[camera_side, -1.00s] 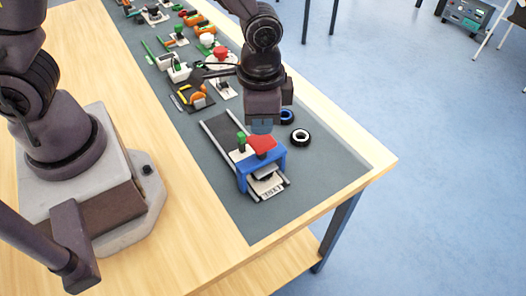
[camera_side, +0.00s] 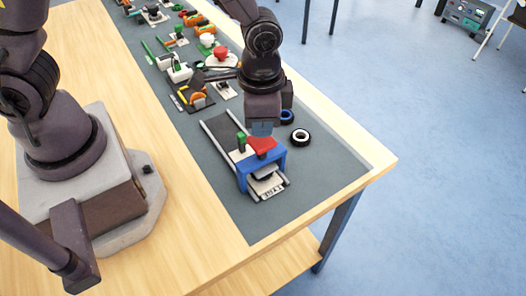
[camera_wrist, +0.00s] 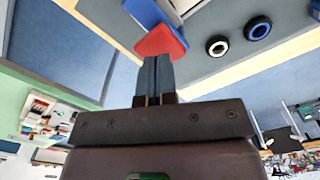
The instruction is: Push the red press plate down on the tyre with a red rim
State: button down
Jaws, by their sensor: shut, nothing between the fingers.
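The red press plate (camera_side: 264,144) sits on top of a blue gantry frame (camera_side: 243,180) in the side view. In the wrist view the plate (camera_wrist: 158,42) lies just beyond my fingertips, with part of the blue frame (camera_wrist: 141,11) behind it. My gripper (camera_side: 262,132) is shut and empty, pointing down right above the plate. It also shows in the wrist view (camera_wrist: 157,60). The tips look at or very near the plate; I cannot tell whether they touch. I see no tyre with a red rim; the space under the plate is mostly hidden.
A white-rimmed tyre (camera_side: 300,138) and a blue-rimmed tyre (camera_side: 287,117) lie on the mat, right of the gantry. A green block (camera_side: 241,142) stands left of the plate. Several other toy stations crowd the mat's far end. The mat's near right corner is clear.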

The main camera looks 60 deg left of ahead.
aim_at(261, 140)
jog(key=shift+f, duration=1.55)
jog(key=shift+r, duration=4.1)
jog(key=shift+s+f, duration=0.1)
jog(key=shift+s, duration=0.05)
jog(key=shift+s+a+g, duration=0.3)
jog(key=shift+s+a, duration=0.1)
jog(key=shift+s, duration=0.25)
jog(key=s+a+r+n+t, duration=0.3)
jog(key=s+a+r, duration=0.1)
jog(key=r, duration=0.4)
jog(key=s+a+r+n+t, duration=0.3)
jog(key=s+a+r, duration=0.1)
jog(key=a+r, duration=0.3)
jog(key=shift+s+r, duration=0.4)
jog(key=shift+r, duration=0.1)
